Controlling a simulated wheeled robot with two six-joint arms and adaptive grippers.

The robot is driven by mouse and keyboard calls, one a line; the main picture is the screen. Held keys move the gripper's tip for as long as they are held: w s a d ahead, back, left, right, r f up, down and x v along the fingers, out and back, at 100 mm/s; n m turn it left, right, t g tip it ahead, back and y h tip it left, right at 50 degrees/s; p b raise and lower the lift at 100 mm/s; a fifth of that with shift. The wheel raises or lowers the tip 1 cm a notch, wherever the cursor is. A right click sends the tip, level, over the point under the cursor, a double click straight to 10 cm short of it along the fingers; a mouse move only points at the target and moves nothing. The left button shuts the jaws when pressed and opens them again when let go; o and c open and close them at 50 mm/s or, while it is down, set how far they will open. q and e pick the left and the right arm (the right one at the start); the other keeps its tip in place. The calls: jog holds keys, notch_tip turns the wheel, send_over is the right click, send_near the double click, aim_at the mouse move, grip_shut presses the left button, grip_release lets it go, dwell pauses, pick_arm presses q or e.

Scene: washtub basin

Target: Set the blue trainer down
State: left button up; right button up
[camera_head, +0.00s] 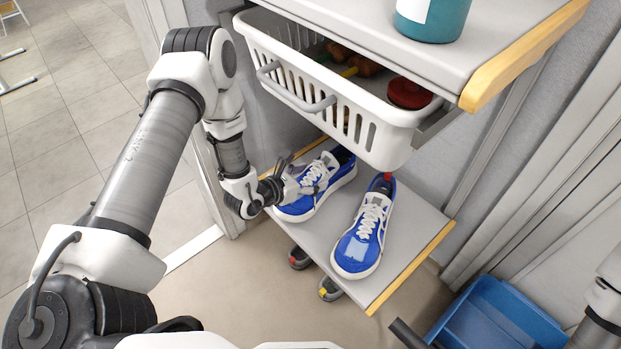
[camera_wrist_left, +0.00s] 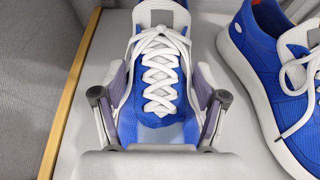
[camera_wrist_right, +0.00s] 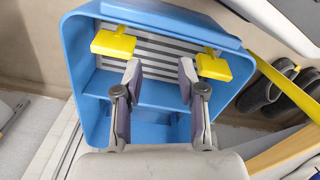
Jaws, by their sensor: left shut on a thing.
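The blue trainer (camera_head: 338,180), with white laces and a white sole, is on or just above the grey lower shelf (camera_head: 400,277), on its left side. I cannot tell whether its sole fully touches the shelf. My left gripper (camera_head: 300,185) is shut on it; in the left wrist view its fingers straddle the trainer's (camera_wrist_left: 160,65) laced upper. A second blue trainer (camera_head: 363,233) lies to the right, apart from it, also in the left wrist view (camera_wrist_left: 262,75).
A white slatted basket (camera_head: 355,128) hangs just above the shelf, holding a red round thing (camera_head: 408,93). A teal container (camera_head: 432,18) stands on the top board. Dark shoes (camera_head: 330,289) sit under the shelf. The blue crate (camera_head: 497,322) stands at lower right.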

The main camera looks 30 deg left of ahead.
pick_arm(q)
jog(key=shift+f, duration=0.1)
jog(key=o, duration=1.4)
jog(key=shift+r, duration=0.25)
jog(key=p+v, duration=0.4)
jog(key=v, duration=0.7)
jog(key=shift+p, duration=0.3)
jog(key=shift+s+a, duration=0.1)
jog(key=shift+s, duration=0.4)
